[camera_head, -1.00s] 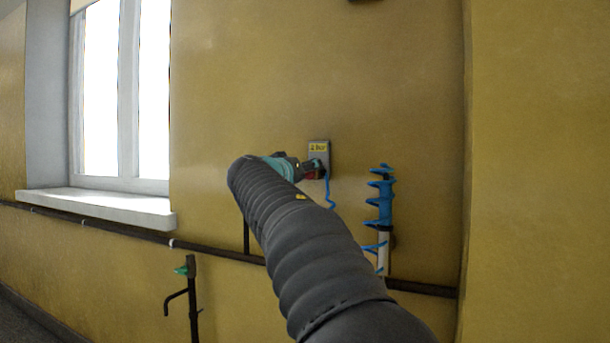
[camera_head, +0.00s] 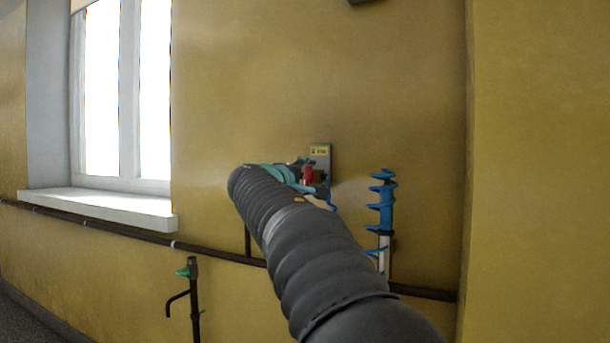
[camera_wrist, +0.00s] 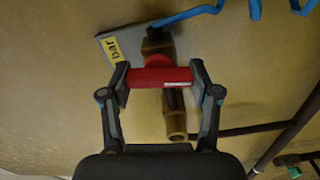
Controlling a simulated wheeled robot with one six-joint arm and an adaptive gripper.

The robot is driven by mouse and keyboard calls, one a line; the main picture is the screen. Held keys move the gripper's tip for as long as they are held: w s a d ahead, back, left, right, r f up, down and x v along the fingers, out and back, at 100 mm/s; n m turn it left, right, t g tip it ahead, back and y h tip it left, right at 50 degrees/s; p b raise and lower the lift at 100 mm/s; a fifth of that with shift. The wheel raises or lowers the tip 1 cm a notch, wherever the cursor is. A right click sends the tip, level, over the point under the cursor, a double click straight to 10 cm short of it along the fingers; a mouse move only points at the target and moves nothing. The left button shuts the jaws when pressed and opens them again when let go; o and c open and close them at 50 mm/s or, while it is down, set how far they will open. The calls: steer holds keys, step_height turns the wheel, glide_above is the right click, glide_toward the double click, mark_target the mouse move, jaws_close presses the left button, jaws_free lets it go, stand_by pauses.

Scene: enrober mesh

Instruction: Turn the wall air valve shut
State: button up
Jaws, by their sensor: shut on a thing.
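The wall air valve has a red handle (camera_wrist: 160,77) and a brass body (camera_wrist: 176,110) in the wrist view. It is mounted on a grey plate with a yellow "bar" label (camera_wrist: 122,45). My gripper (camera_wrist: 159,77) is shut on the red handle, with one finger at each end of it. In the head view the red handle (camera_head: 308,174) shows between my gripper's fingers, in front of the grey plate (camera_head: 320,155). My arm hides the lower part of the valve there.
A blue coiled hose (camera_head: 382,200) hangs on the wall right of the valve. A dark pipe (camera_head: 425,291) runs along the wall below. A green-handled tap (camera_head: 187,269) stands lower left, below the window sill (camera_head: 110,208).

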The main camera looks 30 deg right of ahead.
steer(key=shift+n+p, duration=0.3)
steer(key=shift+n, duration=0.7)
steer(key=o, duration=1.2)
steer(key=shift+c, duration=0.2)
steer(key=v, duration=1.2)
